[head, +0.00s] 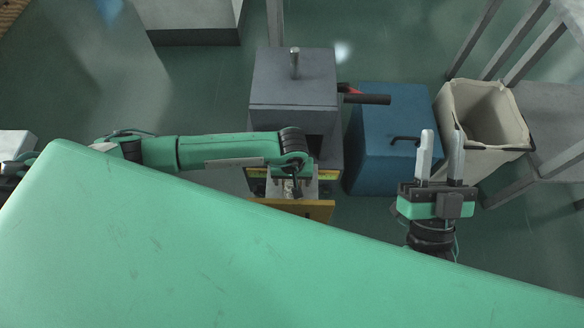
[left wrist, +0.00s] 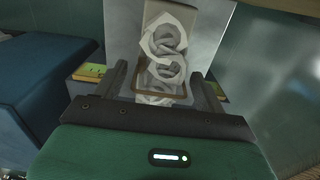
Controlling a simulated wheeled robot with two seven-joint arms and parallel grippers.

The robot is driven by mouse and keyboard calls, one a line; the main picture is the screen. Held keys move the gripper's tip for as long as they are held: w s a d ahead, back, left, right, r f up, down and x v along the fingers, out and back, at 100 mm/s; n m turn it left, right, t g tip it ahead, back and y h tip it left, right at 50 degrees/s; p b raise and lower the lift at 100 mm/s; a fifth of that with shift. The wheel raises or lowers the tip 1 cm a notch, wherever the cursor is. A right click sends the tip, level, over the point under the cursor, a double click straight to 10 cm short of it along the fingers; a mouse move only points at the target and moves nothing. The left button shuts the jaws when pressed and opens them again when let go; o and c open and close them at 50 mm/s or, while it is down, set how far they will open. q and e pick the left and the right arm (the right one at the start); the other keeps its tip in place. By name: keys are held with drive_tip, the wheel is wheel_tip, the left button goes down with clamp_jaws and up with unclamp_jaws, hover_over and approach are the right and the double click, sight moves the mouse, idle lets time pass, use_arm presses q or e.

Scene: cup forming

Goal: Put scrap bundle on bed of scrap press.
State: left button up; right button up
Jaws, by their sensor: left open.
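The scrap press (head: 293,85) is a grey block machine at the centre of the head view, with an upright post on top. Its grey bed (left wrist: 207,35) shows in the left wrist view. The scrap bundle (left wrist: 168,42), white and crumpled with a brown band, appears to lie over the bed, beyond and between my left fingers. My left gripper (left wrist: 163,88) is open, its fingers apart and close to the bundle's near end. In the head view my left arm hides most of the bundle. My right gripper (head: 440,157) is open and empty, fingers apart.
A blue box (head: 385,120) with a dark handle stands right of the press. A cream-lined bin (head: 470,95) stands beyond it, beside a grey metal frame (head: 550,110). A yellow-brown panel (head: 318,209) lies at the press front. Open green floor (head: 190,85) lies left of the press.

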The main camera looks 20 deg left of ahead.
sight(292, 185)
use_arm(q)
wheel_tip(292, 185, up, 12)
drive_tip(key=p, duration=0.2)
use_arm(e)
drive_tip(key=a+f+g, duration=0.3)
drive_tip(key=f+g, duration=0.4)
drive_tip(key=f, duration=0.4)
drive_tip(key=shift+s+a+f+h, duration=0.2)
drive_tip(key=shift+s+a+h, duration=0.05)
drive_tip(key=shift+s+h, duration=0.1)
